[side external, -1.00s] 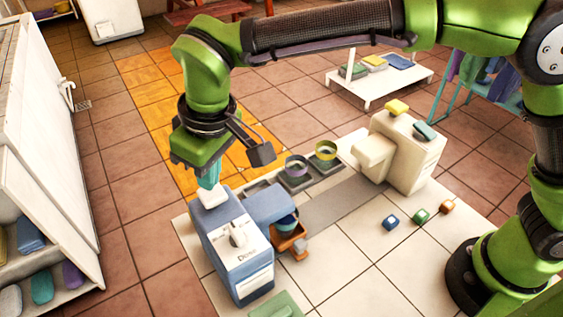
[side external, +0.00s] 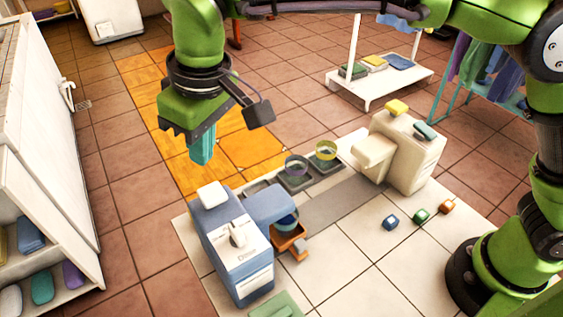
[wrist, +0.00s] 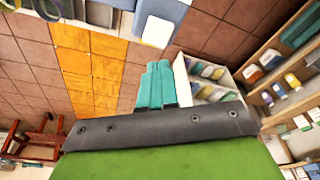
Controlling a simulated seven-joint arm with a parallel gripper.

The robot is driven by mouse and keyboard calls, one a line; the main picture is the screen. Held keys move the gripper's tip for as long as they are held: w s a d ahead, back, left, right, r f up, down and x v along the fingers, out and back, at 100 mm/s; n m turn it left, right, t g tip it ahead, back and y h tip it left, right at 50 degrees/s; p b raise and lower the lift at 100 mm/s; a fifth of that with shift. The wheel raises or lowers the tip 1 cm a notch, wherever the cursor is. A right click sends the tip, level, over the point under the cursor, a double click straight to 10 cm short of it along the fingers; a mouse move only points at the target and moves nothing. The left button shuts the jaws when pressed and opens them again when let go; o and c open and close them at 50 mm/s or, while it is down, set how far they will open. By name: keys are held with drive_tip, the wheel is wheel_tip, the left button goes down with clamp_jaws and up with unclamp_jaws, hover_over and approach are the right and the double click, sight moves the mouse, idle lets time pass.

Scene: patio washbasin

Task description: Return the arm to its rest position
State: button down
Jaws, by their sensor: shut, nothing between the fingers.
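My gripper (side external: 202,150) has teal fingers that are shut with nothing between them. In the side external view it hangs in the air, above and apart from the blue dispenser-like machine (side external: 228,240) with a white block (side external: 212,195) on its top. In the wrist view the teal fingers (wrist: 156,84) are pressed together, and the white block (wrist: 158,31) shows beyond them. My green arm arches over the scene from its base at the right.
A cream machine (side external: 415,152) carries a yellow block (side external: 397,107) and a teal block. An orange container (side external: 289,238) stands beside the blue machine. Small cubes (side external: 420,215) lie on the pale tiles. A white shelf unit (side external: 50,170) stands at the left, and a low white rack (side external: 372,100) behind.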

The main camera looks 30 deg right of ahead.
drive_tip(key=shift+r, duration=0.3)
drive_tip(key=shift+s+d+f, duration=0.15)
drive_tip(key=shift+f, duration=0.4)
drive_tip(key=shift+s+d+f, duration=0.15)
drive_tip(key=shift+f, duration=0.35)
drive_tip(key=s+d+m+t, duration=0.1)
drive_tip(key=s+d+m, duration=0.2)
drive_tip(key=d, duration=0.8)
drive_tip(key=s+d+m+t, duration=0.2)
drive_tip(key=s+d, duration=0.3)
drive_tip(key=d, duration=0.6)
drive_tip(key=s+d+m+t, duration=0.2)
drive_tip(key=s+d+m, duration=0.2)
drive_tip(key=d, duration=0.7)
drive_tip(key=shift+d+r+m+y, duration=0.3)
drive_tip(key=shift+r+m+y, duration=0.1)
drive_tip(key=shift+m, duration=0.1)
